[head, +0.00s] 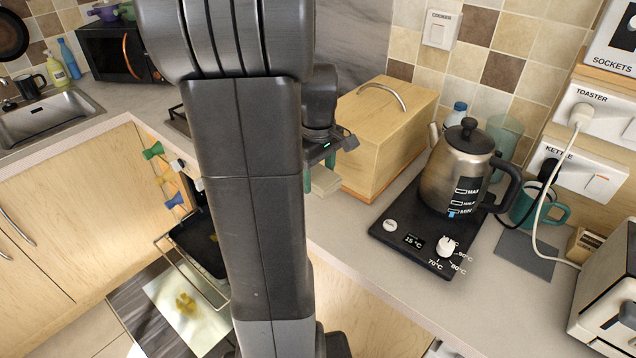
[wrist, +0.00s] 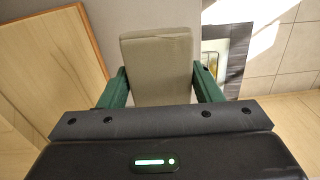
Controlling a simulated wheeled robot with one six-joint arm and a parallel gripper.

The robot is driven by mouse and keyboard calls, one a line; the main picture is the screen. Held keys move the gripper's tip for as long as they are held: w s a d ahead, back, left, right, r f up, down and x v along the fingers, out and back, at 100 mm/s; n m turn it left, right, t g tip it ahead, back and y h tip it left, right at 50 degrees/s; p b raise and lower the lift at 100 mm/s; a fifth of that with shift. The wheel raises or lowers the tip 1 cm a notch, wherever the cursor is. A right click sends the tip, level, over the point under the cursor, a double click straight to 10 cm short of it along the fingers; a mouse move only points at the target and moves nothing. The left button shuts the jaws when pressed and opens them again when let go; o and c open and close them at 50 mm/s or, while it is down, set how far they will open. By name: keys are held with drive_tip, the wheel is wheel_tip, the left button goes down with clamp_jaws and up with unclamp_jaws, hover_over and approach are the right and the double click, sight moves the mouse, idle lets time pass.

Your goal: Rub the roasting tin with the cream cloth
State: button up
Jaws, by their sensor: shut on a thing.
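My gripper (wrist: 160,88) has green fingers shut on the cream cloth (wrist: 156,65), a thick folded pad in the wrist view. In the head view the cloth (head: 325,181) shows just right of my arm, beside the wooden box and over the worktop; the fingers are partly hidden there. A dark tin, likely the roasting tin (head: 200,243), sits at the open oven left of my arm, lower than the worktop. My arm hides part of it. The cloth is apart from it.
A wooden box (head: 385,135) stands right of my gripper. A kettle (head: 458,175) stands on a black base beyond it. A wire rack (head: 190,277) juts from the oven above its lowered door (head: 160,335), which has a yellow-brown stain. The worktop (head: 365,245) is clear in front of the box.

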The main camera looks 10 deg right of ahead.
sight(318, 215)
drive_tip(key=shift+o, duration=1.2)
drive_tip(key=shift+c, duration=0.8)
drive_tip(key=shift+f, duration=0.1)
drive_tip(key=shift+f+b, duration=3.5)
drive_tip(key=shift+f, duration=1.5)
drive_tip(key=o, duration=1)
drive_tip(key=shift+r, duration=0.1)
drive_tip(key=shift+c, duration=0.2)
drive_tip(key=shift+o, duration=0.3)
